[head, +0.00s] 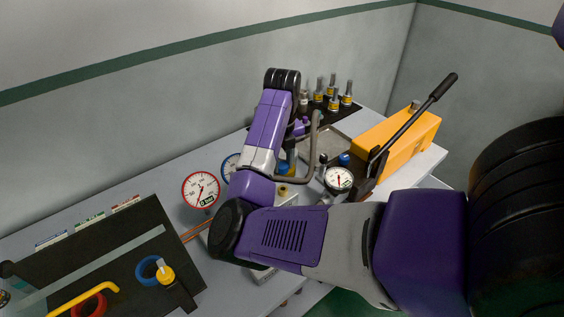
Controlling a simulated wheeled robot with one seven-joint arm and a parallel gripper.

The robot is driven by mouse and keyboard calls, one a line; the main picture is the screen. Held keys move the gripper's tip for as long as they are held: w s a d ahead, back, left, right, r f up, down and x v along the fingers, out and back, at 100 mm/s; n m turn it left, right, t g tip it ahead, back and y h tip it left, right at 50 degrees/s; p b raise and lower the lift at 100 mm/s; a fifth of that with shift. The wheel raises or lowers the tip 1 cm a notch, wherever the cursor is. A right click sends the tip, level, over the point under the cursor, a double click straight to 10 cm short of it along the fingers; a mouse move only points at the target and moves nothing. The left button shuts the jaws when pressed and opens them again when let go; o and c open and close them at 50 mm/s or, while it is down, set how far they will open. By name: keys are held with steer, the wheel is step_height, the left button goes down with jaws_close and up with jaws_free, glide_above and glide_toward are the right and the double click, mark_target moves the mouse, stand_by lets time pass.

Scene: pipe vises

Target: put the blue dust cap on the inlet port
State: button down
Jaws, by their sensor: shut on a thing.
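My gripper (302,127) hangs beyond my purple forearm, above the middle of the bench, and only a little of it shows. Its fingertips are mostly hidden by the forearm. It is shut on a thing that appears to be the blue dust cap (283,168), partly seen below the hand. Another small blue piece (345,159) shows by the white gauge near the orange pump. I cannot make out the inlet port for certain. My arm covers much of the middle of the bench, and any contact between cap and port is hidden.
An orange pump (398,143) with a long black lever (420,115) stands at the right. A grey bent pipe (317,150) rises close to my gripper. A red-rimmed gauge (201,189) stands left of my arm. Several brass fittings (333,98) stand behind. A dark panel (95,245) is front left.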

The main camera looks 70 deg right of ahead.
steer(key=shift+f+b, duration=1.7)
steer(key=shift+f, duration=0.95)
steer(key=shift+f+b, duration=0.85)
steer(key=shift+f, duration=0.55)
steer(key=c, duration=1)
jaws_free()
steer(key=shift+o, duration=0.2)
steer(key=shift+r, duration=0.1)
steer(key=shift+r, duration=3.9)
